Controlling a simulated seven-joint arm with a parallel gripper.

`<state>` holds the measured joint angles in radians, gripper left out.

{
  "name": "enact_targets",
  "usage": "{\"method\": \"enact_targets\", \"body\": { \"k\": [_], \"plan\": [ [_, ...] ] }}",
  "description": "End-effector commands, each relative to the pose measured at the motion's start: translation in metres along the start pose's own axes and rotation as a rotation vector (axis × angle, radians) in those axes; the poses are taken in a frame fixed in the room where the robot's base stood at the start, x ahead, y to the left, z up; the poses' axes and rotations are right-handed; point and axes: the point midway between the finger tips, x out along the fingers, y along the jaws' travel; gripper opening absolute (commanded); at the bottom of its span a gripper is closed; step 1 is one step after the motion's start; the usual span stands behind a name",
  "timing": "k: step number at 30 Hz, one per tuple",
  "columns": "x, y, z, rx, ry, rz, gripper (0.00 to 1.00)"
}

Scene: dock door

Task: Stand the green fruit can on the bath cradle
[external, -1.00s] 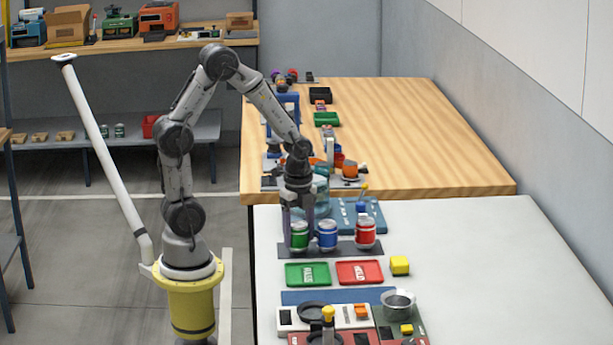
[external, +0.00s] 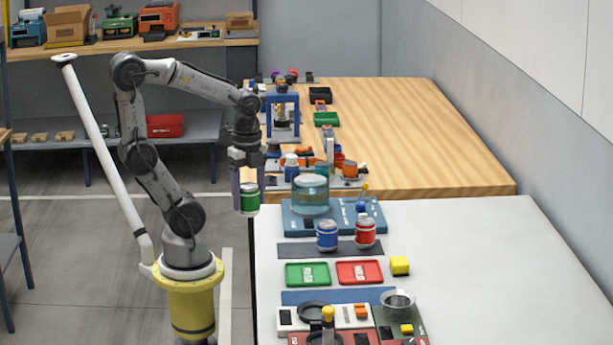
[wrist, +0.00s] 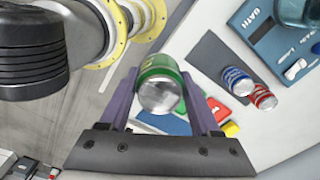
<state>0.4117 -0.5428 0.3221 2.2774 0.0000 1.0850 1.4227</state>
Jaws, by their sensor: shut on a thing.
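The green fruit can (external: 249,199) is held upright between the purple fingers of my gripper (external: 247,188), up in the air at the left edge of the white table. In the wrist view the can (wrist: 160,88) sits between the two fingers of my gripper (wrist: 160,100), its silver end toward the camera. The bath (external: 290,223) is a blue unit with a clear glass vessel (external: 311,195) of bluish liquid on it, right of the can. It also shows at the top right in the wrist view (wrist: 268,38). I cannot make out the cradle clearly.
A blue can (external: 327,235) and a red can (external: 365,233) stand on a dark mat (external: 346,249) in front of the bath. The white table's right side is clear.

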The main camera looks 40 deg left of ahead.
Motion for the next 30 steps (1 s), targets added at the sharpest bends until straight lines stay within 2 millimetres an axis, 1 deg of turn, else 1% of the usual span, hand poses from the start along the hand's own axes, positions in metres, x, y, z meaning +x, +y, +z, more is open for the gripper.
{"method": "enact_targets", "body": {
  "k": [3, 6, 11, 13, 14, 17, 20, 21, 25, 27, 30],
  "plan": [
    [-0.005, 0.010, 0.002, 0.000, 0.000, -0.002, 0.00],
    [-0.007, 0.014, 0.002, 0.000, 0.000, -0.003, 0.00],
    [-0.007, 0.017, 0.003, 0.030, -0.001, 0.008, 0.00],
    [-0.015, 0.015, 0.002, 0.081, -0.001, 0.007, 0.00],
    [-0.022, 0.010, 0.002, 0.109, 0.000, 0.001, 0.00],
    [-0.045, -0.011, 0.004, 0.168, 0.000, -0.007, 0.00],
    [-0.071, -0.039, 0.014, 0.197, -0.001, -0.013, 0.00],
    [-0.081, -0.051, 0.019, 0.202, -0.001, -0.015, 0.00],
    [-0.106, -0.085, 0.042, 0.190, -0.003, -0.018, 0.00],
    [-0.115, -0.101, 0.057, 0.165, -0.004, -0.019, 0.00],
    [-0.120, -0.117, 0.076, 0.113, -0.005, -0.018, 0.00]
  ]
}}
